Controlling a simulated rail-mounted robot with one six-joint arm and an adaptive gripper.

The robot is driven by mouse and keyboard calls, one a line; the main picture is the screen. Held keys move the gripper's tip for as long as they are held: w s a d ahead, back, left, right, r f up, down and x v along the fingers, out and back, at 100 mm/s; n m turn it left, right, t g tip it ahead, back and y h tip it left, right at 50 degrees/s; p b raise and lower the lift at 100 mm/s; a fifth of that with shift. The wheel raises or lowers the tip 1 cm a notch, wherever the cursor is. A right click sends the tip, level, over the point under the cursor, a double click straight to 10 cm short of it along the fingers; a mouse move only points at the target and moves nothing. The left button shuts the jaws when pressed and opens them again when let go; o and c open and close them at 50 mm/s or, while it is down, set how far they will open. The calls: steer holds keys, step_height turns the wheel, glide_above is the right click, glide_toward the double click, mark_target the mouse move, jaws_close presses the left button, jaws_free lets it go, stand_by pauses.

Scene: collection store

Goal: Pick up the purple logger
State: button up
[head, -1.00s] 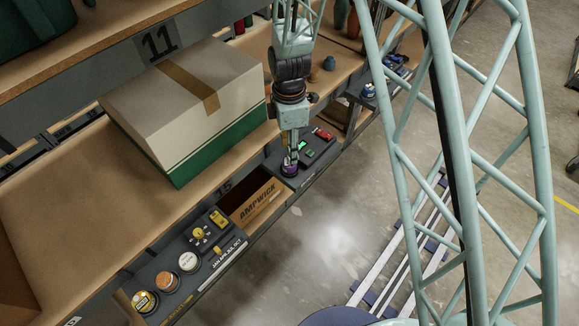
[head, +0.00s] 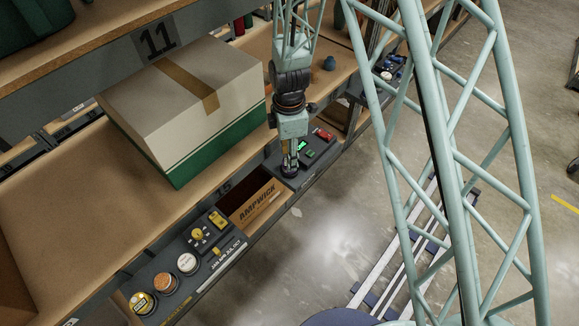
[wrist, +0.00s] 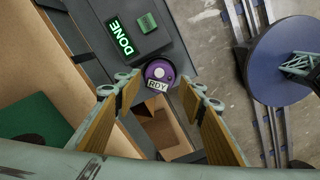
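The purple logger (wrist: 157,71) is a round purple disc with a pale centre spot and a white "RDY" tag. In the wrist view it lies at the edge of a dark grey panel (wrist: 99,45), by a green "DONE" display (wrist: 121,36). My gripper (wrist: 160,88) is open, with one tan-padded finger on each side of the view and the logger between and just beyond the fingertips. I see no contact with it. In the head view my gripper (head: 290,163) points down over the panel and mostly hides the logger (head: 290,174).
An open "AMPWICK" carton (head: 258,204) sits left of the panel in the head view. A panel with round containers and yellow parts (head: 199,234) lies nearer the front left. A large white-and-green box (head: 185,105) stands on the shelf behind.

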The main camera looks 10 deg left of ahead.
steer(key=shift+f+b, duration=0.45)
steer(key=shift+f, duration=1.4)
steer(key=shift+c, duration=0.2)
steer(key=c, duration=0.7)
steer(key=shift+r, duration=0.15)
steer(key=shift+r+p, duration=0.65)
steer(key=shift+r, duration=1.1)
steer(key=s+d+r+p, duration=0.1)
steer(key=s, duration=1.4)
steer(key=shift+s+d+r+p, duration=0.15)
steer(key=shift+s+d+p, duration=0.15)
steer(key=shift+s+p, duration=0.1)
